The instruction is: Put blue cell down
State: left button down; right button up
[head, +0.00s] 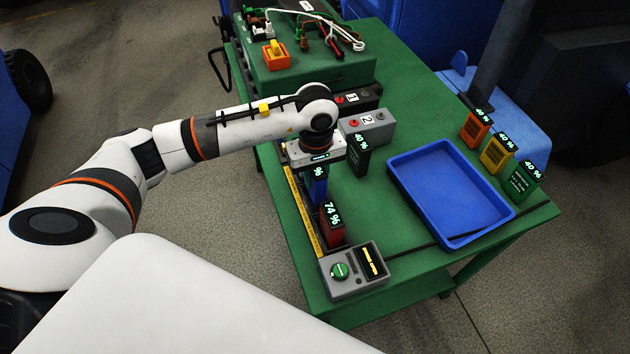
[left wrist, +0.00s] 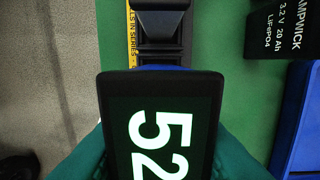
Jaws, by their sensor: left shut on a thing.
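My left gripper (head: 318,168) points down over the left edge of the green table and is shut on the blue cell (head: 319,190). The gripper hides the top of the cell in the head view. In the left wrist view the cell's dark top display (left wrist: 160,130) reads 52, with a thin strip of blue body (left wrist: 165,67) showing. The cell is upright, in line behind a red cell (head: 332,226) marked 74 %. I cannot tell whether its base touches the table. My right gripper is not in view.
A yellow strip (head: 303,218) runs along the table's left edge to a grey box with a green dial (head: 352,270). A black cell (head: 359,158) stands right of the gripper. A blue tray (head: 410,196) lies farther right, beyond bare green table. Orange, yellow and green cells stand at the right.

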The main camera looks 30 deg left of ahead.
pick_arm(q)
notch_tip(320, 180, down, 3)
jog(key=shift+f+p, duration=0.1)
jog(key=shift+p, duration=0.3)
jog(key=shift+f, duration=0.1)
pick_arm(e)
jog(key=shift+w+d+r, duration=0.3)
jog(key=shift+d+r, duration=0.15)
pick_arm(q)
jog(key=shift+f, duration=0.1)
jog(key=c, duration=1.1)
grip_release()
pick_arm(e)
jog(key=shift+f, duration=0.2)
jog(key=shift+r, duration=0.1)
